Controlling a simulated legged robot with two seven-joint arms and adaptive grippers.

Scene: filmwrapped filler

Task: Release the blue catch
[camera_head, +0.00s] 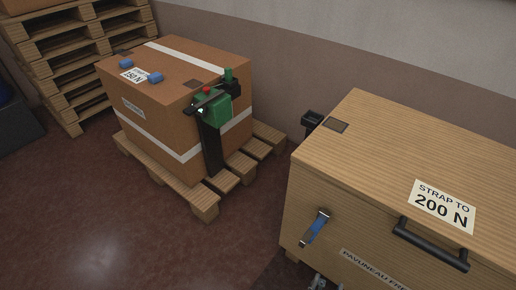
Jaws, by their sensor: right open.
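The blue catch (315,229) is on the front face of the large wooden crate (375,130), near its left end. It is a narrow blue lever on a pale metal plate, slightly tilted. My right gripper (322,283) shows only in part at the bottom edge, below the catch and apart from it. It is open, and I see nothing between its fingers. My left gripper is not in view.
The crate carries a "STRAP TO 200 N" label (443,206) and a black handle (430,244). A strapped brown box (170,95) with a green tool (213,106) stands on a pallet (205,203). Stacked pallets (75,65) stand behind.

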